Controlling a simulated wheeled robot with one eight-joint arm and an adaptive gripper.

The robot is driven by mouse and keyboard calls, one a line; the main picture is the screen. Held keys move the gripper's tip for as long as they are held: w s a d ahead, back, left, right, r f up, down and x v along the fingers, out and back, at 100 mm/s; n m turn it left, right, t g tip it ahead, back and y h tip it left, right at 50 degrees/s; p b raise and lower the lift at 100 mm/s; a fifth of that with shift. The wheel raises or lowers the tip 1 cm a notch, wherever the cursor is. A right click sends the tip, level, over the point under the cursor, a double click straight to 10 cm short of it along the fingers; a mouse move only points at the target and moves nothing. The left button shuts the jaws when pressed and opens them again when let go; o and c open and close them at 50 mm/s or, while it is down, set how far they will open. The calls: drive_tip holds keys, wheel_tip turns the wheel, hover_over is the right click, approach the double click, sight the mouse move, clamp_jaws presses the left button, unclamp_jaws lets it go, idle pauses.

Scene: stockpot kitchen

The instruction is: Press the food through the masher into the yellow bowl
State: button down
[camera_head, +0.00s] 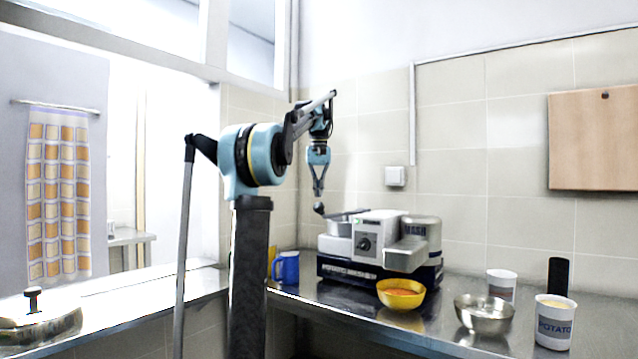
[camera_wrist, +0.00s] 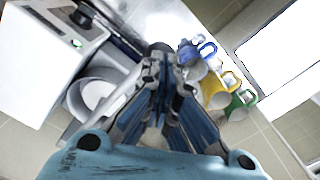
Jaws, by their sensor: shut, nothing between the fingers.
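The potato masher (camera_head: 385,240) is a white and black machine on the metal counter, with a dial on its front and a steel cylinder at its right. Its lever (camera_head: 345,213) ends in a dark ball knob at the left. The yellow bowl (camera_head: 401,295) stands in front of the masher with orange food in it. My gripper (camera_head: 318,194) points down just above the knob, shut and empty. In the wrist view, my fingers (camera_wrist: 163,62) are together close to the dark knob; I cannot tell whether they touch it. The masher (camera_wrist: 45,45) is at the left there.
A blue mug (camera_head: 287,267) stands left of the masher; yellow (camera_wrist: 212,90) and green (camera_wrist: 240,104) mugs show in the wrist view. A steel bowl (camera_head: 484,315), a potato tub (camera_head: 555,322), a white cup (camera_head: 501,284) and a black cylinder (camera_head: 558,276) stand at the right.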

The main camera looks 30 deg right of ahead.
drive_tip(key=shift+f, duration=1.35)
idle(2.4)
drive_tip(key=shift+r, duration=0.1)
drive_tip(key=shift+r, duration=3.25)
drive_tip(key=s+a+f+n+t, duration=0.1)
drive_tip(key=s+a+f+n, duration=0.1)
drive_tip(key=a+f, duration=0.85)
drive_tip(key=s+a+f+n, duration=0.25)
drive_tip(key=a+f, duration=0.45)
drive_tip(key=a, duration=0.7)
drive_tip(key=s+a+f+n, duration=0.1)
drive_tip(key=s+a+f, duration=0.4)
drive_tip(key=f, duration=0.6)
drive_tip(key=s+a+f+n, duration=0.1)
drive_tip(key=s+a+f, duration=0.4)
drive_tip(key=f, duration=0.6)
drive_tip(key=s+a+f+n+t, duration=0.1)
drive_tip(key=s+a+f, duration=0.5)
drive_tip(key=s+f, duration=0.3)
wheel_tip(320, 180, down, 2)
drive_tip(key=shift+f, duration=0.1)
